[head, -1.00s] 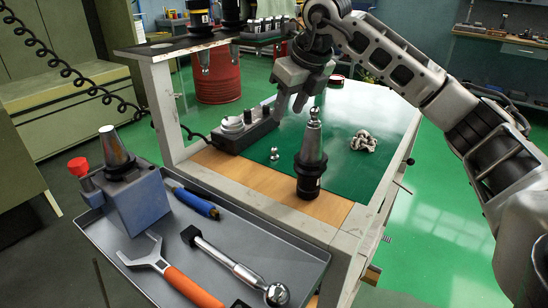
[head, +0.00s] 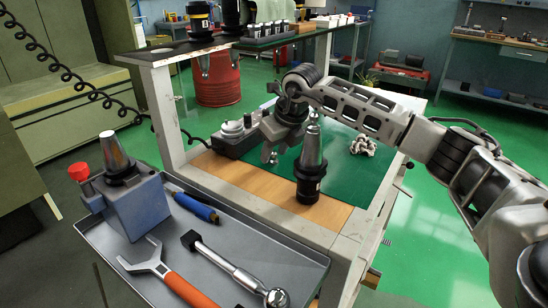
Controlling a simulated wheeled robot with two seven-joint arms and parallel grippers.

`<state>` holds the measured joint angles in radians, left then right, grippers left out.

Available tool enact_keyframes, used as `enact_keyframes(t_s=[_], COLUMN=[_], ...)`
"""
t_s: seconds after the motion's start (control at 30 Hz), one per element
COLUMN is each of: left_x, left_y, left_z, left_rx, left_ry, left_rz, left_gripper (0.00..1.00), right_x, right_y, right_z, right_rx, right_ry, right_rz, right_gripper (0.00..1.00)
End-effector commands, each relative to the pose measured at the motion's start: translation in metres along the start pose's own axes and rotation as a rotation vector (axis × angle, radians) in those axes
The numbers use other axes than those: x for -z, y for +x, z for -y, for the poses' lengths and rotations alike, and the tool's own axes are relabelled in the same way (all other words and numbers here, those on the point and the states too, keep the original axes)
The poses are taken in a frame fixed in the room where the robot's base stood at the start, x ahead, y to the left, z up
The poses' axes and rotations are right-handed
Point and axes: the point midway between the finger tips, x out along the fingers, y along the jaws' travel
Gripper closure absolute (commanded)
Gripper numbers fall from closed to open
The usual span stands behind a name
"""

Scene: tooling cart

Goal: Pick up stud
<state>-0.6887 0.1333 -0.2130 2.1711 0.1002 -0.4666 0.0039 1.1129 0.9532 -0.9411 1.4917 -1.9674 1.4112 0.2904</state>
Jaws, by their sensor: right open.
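The stud (head: 273,158), a small silver piece, stands on the green mat (head: 338,178) near the mat's left edge in the head view. My right gripper (head: 269,150) is open and low over it, its fingers pointing down at the stud. The fingers partly hide the stud, and I cannot tell whether they touch it. A dark tool holder with a silver cone (head: 309,165) stands upright just right of the gripper, with a small knob at its top. My left gripper is not in view.
A grey device with a round dial (head: 232,128) sits close left of the gripper. A lumpy metal part (head: 363,145) lies at the mat's right. The grey tray (head: 255,245) in front holds a wrench (head: 160,262), a ratchet and a blue block. A shelf rises behind.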

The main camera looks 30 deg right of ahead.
Motion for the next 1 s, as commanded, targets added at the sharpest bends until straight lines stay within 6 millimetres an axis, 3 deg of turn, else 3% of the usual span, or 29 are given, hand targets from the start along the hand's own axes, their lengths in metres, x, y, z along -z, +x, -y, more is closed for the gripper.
enact_keyframes(t_s=[0.13, 0.27, 0.3, 0.67, 1.0], left_x=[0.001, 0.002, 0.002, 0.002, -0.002], left_y=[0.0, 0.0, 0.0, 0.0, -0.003], left_z=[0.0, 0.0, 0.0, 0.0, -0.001], left_rx=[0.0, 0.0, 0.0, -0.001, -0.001], left_ry=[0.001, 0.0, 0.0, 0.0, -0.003], left_rz=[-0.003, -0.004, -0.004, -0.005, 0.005], left_gripper=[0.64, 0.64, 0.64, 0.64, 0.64], right_x=[0.0, 0.0, 0.0, -0.003, -0.028], right_y=[0.0, 0.0, 0.0, -0.006, -0.064], right_z=[0.0, 0.0, 0.0, 0.0, 0.0], right_rx=[0.0, 0.0, 0.0, 0.001, 0.0], right_ry=[0.0, 0.0, 0.0, 0.0, 0.0], right_rz=[0.0, 0.0, -0.001, 0.001, 0.004], right_gripper=[0.6, 0.96, 1.0, 1.0, 1.0])
